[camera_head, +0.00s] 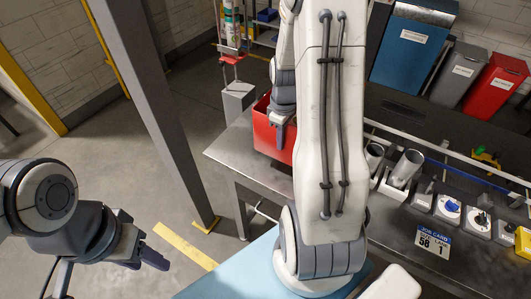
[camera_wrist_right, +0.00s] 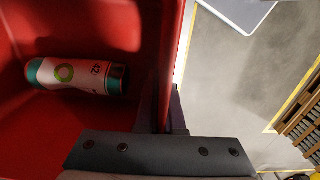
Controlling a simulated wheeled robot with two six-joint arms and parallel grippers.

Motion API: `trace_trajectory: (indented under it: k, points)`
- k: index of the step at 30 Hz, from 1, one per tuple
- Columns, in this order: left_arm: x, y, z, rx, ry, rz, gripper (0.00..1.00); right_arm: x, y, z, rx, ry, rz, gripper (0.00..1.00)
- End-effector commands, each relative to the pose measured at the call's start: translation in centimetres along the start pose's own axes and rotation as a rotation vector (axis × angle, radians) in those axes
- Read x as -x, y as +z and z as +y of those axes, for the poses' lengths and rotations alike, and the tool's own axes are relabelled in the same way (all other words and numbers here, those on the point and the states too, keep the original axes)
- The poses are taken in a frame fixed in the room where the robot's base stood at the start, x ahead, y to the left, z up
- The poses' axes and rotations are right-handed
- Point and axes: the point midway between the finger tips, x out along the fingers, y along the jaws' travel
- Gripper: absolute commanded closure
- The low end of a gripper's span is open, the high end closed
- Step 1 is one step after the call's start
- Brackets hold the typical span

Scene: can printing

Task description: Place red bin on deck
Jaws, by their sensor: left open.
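The red bin (camera_head: 264,128) is at the left end of the steel table, partly hidden behind my right arm. In the right wrist view the red bin (camera_wrist_right: 60,125) fills the left side, and a white and teal can (camera_wrist_right: 80,76) lies on its side inside. My right gripper (camera_head: 281,133) is at the bin's rim. Its fingers (camera_wrist_right: 165,110) straddle the bin's wall and appear shut on it. I cannot tell whether the bin touches the table. My left gripper (camera_head: 140,240) is open and empty at the lower left, away from the bin. A light blue flat surface (camera_head: 225,277) is at the bottom.
The steel table (camera_head: 232,148) carries grey cups (camera_head: 405,168), small dials and a job card (camera_head: 433,241). Blue (camera_head: 410,50), grey (camera_head: 458,78) and red (camera_head: 493,86) labelled containers stand at the back right. A grey post (camera_head: 160,110) rises left of the table.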

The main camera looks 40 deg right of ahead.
Motion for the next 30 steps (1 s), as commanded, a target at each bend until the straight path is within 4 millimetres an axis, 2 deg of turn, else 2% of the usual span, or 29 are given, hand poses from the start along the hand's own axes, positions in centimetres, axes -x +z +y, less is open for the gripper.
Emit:
trace_trajectory:
  k: [3, 9, 14, 22, 30]
  points:
    - [1.2, -0.1, 0.1, -0.002, 0.0, 0.0, 0.5, -1.2, -2.3, -1.4, 0.006, -0.002, -0.002, 1.0]
    - [2.0, -0.1, 0.1, -0.004, 0.0, 0.0, 0.5, -3.0, -4.6, -2.7, 0.002, 0.001, 0.001, 1.0]
    - [2.3, -0.1, 0.2, -0.004, 0.0, 0.0, 0.5, -3.9, -5.0, -2.9, -0.001, 0.0, 0.0, 1.0]
    - [3.5, -0.2, 0.3, -0.006, 0.0, 0.0, 0.5, -7.0, -4.9, -2.9, -0.002, 0.0, 0.0, 1.0]
    - [3.5, -0.2, 0.2, -0.006, 0.0, 0.0, 0.5, -7.4, -5.0, -2.8, -0.001, 0.003, 0.003, 1.0]
